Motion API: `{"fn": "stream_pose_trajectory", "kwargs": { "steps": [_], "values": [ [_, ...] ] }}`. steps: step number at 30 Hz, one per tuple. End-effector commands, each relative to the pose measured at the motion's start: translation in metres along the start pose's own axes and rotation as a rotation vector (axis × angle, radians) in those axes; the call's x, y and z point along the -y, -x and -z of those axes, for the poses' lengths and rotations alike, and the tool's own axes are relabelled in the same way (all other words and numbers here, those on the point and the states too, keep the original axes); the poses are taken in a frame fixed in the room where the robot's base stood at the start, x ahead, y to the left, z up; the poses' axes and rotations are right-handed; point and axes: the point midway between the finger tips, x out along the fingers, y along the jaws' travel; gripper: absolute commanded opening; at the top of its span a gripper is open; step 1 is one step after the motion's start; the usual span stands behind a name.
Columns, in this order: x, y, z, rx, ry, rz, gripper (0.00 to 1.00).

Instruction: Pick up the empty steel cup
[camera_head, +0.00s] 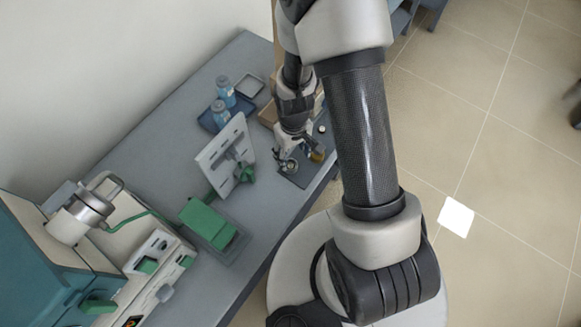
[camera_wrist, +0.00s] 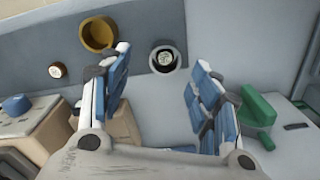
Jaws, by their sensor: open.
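The steel cup (camera_wrist: 164,60) stands upright in the wrist view, with a pale rim, a dark inside and a light round patch at its bottom. I cannot tell from that patch whether it is empty. In the head view the steel cup (camera_head: 290,165) is small, just below my gripper (camera_head: 293,146). My gripper (camera_wrist: 161,62) is open, with one finger to each side of the cup in the wrist picture. It appears to be above the cup, not closed on it. A brass-coloured cup (camera_wrist: 98,34) stands to the left; it also shows in the head view (camera_head: 317,156).
A small round white-topped item (camera_wrist: 57,70) lies left of the brass cup. A white stand with green parts (camera_head: 228,155) is close on the left. Blue-labelled bottles (camera_head: 224,92) stand in a tray behind. A furnace (camera_head: 45,250) is at the lower left.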

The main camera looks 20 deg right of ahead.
Motion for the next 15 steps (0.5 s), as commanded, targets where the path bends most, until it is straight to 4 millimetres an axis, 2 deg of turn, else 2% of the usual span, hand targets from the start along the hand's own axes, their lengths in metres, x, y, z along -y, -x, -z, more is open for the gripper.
{"fn": "stream_pose_trajectory", "kwargs": {
  "steps": [5, 15],
  "values": [
    [0.001, -0.008, 0.001, -0.001, 0.000, 0.000, 0.57],
    [0.007, -0.054, 0.001, 0.000, 0.000, 0.000, 0.57]
  ]
}}
